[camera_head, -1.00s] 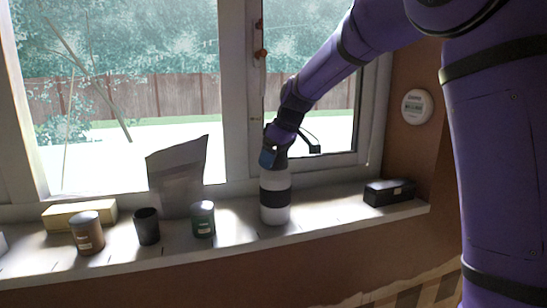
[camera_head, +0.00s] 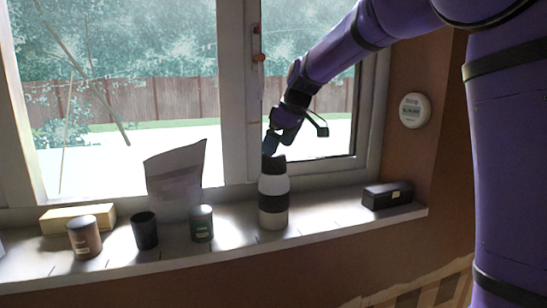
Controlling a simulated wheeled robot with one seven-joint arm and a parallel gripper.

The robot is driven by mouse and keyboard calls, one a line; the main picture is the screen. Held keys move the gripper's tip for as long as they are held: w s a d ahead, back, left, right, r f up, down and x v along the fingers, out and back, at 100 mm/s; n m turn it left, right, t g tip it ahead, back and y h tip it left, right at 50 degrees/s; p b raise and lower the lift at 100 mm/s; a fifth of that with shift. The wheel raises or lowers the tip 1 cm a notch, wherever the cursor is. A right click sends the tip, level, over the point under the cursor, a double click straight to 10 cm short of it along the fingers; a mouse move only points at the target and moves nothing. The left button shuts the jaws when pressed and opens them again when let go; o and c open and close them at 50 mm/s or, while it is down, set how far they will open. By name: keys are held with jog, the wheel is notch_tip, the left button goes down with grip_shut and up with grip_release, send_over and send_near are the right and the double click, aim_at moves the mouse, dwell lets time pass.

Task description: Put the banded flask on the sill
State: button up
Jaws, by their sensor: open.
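The banded flask (camera_head: 273,195) is white with a dark band around its middle and a dark cap. It stands upright on the pale window sill (camera_head: 330,219), right of a green jar. My gripper (camera_head: 270,145) is just above the flask's cap, at the end of my purple arm. It is open and no longer around the flask. The fingers are small and dark here, and the exact gap between them and the cap is hard to tell.
Left of the flask stand a green jar (camera_head: 201,223), a grey pouch (camera_head: 176,182), a dark cup (camera_head: 145,231), a brown jar (camera_head: 84,238) and a yellow box (camera_head: 62,218). A black box (camera_head: 387,195) lies at the right. The window frame (camera_head: 235,100) rises close behind.

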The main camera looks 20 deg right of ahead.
jog(key=v, duration=0.6)
jog(key=s+d+m+t+h, duration=0.1)
jog(key=s+d+m, duration=0.25)
jog(key=s, duration=1.45)
jog(key=s+f+m+h, duration=0.1)
jog(key=s+f, duration=0.3)
jog(key=s, duration=0.4)
jog(key=s+d+f+m+t+h, duration=0.1)
jog(key=s+f+m, duration=0.3)
jog(key=s, duration=0.4)
jog(key=shift+s+f, duration=0.35)
jog(key=shift+f, duration=0.25)
